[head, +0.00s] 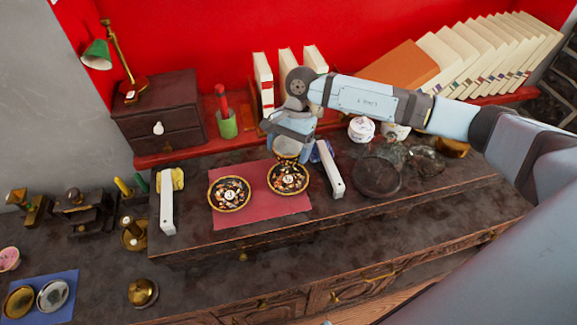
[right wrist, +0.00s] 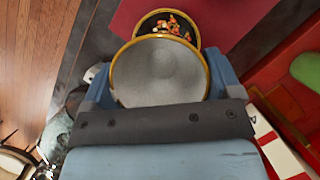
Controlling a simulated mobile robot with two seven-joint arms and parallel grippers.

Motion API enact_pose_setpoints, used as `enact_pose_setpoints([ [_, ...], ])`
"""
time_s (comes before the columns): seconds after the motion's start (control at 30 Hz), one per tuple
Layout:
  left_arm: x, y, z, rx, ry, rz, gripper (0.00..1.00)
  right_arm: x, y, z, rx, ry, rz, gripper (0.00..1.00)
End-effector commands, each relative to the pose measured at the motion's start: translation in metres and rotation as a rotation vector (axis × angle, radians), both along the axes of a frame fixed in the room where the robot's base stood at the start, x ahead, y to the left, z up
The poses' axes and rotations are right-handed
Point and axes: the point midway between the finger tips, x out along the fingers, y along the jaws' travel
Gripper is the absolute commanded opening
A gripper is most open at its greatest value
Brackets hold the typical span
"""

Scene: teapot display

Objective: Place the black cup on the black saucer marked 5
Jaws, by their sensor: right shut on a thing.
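My right gripper (head: 290,137) is shut on a cup (head: 287,152) with a gold rim. In the right wrist view, the cup's pale grey inside (right wrist: 160,72) faces the camera between the two blue fingers. In the head view the cup is just behind and over the far edge of the right patterned black saucer (head: 288,179); I cannot tell whether they touch. A similar black saucer (head: 229,194) lies to its left. Both have gold rims and a small numbered centre, too small to read surely. Part of one saucer (right wrist: 170,22) shows beyond the cup in the wrist view. My left gripper is out of view.
Both saucers lie on a red mat (head: 262,215) on the dark raised stand. A dark round plate (head: 377,177) and a white lidded pot (head: 361,129) stand to the right. Books (head: 263,82) stand behind.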

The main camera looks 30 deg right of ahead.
Motion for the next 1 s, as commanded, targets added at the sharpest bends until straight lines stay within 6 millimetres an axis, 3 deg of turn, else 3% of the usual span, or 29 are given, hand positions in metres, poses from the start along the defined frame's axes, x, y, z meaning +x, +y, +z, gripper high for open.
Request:
enact_pose_setpoints([
  [0.13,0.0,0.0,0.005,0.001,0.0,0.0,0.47,0.0,0.0,-0.028,0.001,0.002,-0.001,0.58],
  [0.37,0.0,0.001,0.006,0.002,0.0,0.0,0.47,0.0,0.0,-0.045,0.0,0.0,0.0,0.58],
  [0.6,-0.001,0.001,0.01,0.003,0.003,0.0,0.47,0.0,0.0,-0.079,0.001,0.001,0.0,0.58],
  [1.0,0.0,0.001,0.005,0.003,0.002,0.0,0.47,0.001,0.0,-0.087,0.0,-0.002,0.001,0.58],
])
